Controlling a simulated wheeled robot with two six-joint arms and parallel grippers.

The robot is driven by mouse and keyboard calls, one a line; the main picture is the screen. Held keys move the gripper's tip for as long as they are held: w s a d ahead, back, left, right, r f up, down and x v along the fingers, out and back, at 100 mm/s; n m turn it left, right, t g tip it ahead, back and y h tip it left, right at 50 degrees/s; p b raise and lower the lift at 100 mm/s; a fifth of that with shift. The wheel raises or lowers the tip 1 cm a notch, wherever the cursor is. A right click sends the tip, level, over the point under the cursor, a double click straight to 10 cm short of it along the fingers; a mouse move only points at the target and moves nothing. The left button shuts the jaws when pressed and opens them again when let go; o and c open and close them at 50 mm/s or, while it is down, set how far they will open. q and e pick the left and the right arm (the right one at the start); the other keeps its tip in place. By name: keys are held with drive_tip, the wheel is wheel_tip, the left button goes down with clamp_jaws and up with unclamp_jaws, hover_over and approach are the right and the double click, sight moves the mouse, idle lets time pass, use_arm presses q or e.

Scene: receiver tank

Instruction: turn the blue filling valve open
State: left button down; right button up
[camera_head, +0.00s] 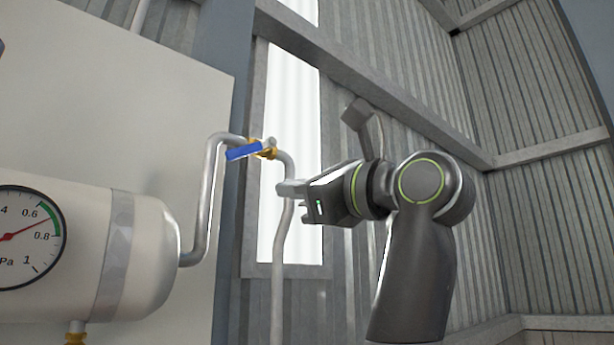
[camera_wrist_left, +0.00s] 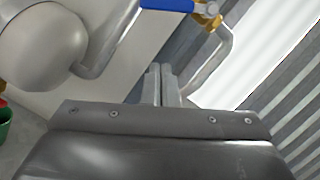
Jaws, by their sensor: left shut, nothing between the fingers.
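The blue valve handle (camera_head: 243,151) sits on a brass valve body (camera_head: 268,149) in the grey pipe (camera_head: 212,180). It points left from the body, its free end slightly lower. In the left wrist view the handle (camera_wrist_left: 167,5) and brass fitting (camera_wrist_left: 207,20) are at the top edge, partly cut off. My left gripper (camera_head: 284,188) is shut and empty. In the head view it appears below and right of the handle, near the downward pipe, with no visible contact on the handle. Its closed fingers (camera_wrist_left: 165,85) point toward the pipework in the wrist view. My right gripper is out of view.
A pale tank (camera_head: 150,250) with a round gauge (camera_head: 25,238) stands at lower left; its red needle is between 0.6 and 0.8. A pale panel (camera_head: 130,110) and corrugated wall (camera_head: 540,130) are behind. A green object (camera_wrist_left: 5,125) shows at the wrist view's left edge.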

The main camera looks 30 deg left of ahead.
sight(253, 148)
use_arm(q)
drive_tip(key=a+r+p, duration=0.4)
drive_tip(key=a, duration=0.2)
drive_tip(key=shift+s+r, duration=0.15)
drive_tip(key=shift+s, duration=0.05)
drive_tip(key=shift+s, duration=0.1)
